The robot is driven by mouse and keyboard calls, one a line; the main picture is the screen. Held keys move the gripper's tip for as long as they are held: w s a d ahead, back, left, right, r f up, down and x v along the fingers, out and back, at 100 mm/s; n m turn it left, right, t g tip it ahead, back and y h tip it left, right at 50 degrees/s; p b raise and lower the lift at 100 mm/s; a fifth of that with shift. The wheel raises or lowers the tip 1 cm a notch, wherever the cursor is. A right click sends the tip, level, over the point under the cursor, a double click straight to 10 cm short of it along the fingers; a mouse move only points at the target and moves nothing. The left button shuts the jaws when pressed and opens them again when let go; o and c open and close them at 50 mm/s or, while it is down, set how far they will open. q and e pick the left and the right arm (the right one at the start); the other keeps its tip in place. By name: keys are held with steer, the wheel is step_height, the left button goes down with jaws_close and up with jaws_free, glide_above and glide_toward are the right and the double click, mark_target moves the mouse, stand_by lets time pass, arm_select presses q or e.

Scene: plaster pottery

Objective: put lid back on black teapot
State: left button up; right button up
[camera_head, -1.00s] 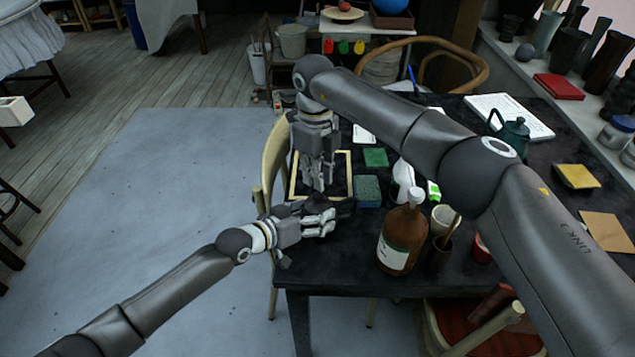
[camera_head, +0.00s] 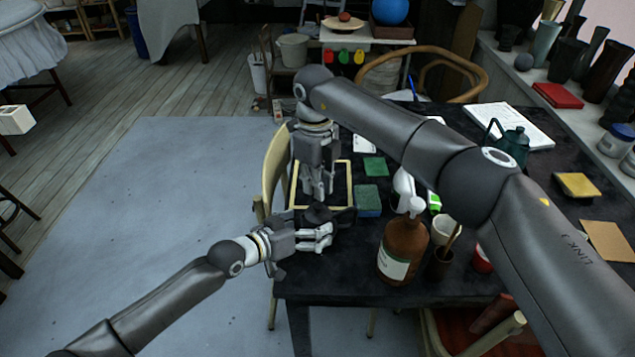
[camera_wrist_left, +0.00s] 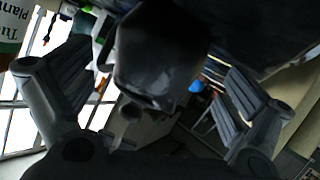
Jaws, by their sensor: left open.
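The black teapot (camera_head: 342,216) is a small dark shape at the near edge of the framed tray, hard to make out against the dark table. My left gripper (camera_head: 328,237) is open at its near side, fingers pointing right. In the left wrist view a dark, glossy rounded body, likely the teapot (camera_wrist_left: 155,60), shows between the spread fingers of my left gripper (camera_wrist_left: 150,110). My right gripper (camera_head: 318,196) points down just above the teapot. Its fingertips are small and close together, and I cannot tell whether they hold the lid. I cannot make out the lid separately.
A pale-framed tray (camera_head: 349,172) lies under my right gripper. Beside it are a green-topped sponge (camera_head: 367,198) and a green pad (camera_head: 375,167). A brown pump bottle (camera_head: 402,250) and a cup with tools (camera_head: 440,264) stand to the right. A chair (camera_head: 276,170) is at the left edge.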

mark_target(318, 205)
arm_select(q)
steer(key=v, duration=1)
steer(key=shift+s+a+r, duration=0.15)
steer(key=shift+s+r, duration=0.05)
steer(key=shift+f, duration=0.1)
arm_select(e)
steer(key=shift+f, duration=0.15)
arm_select(q)
steer(key=shift+f+b, duration=1.2)
steer(key=shift+b, duration=0.05)
arm_select(e)
steer(key=shift+s+f, duration=0.1)
steer(key=shift+f, duration=1.75)
arm_select(q)
steer(key=shift+r, duration=0.1)
arm_select(e)
steer(key=shift+r, duration=0.1)
step_height(318, 205, up, 6)
steer(key=p, duration=0.3)
steer(key=shift+r, duration=0.1)
arm_select(q)
step_height(318, 205, up, 3)
steer(key=shift+r, duration=0.1)
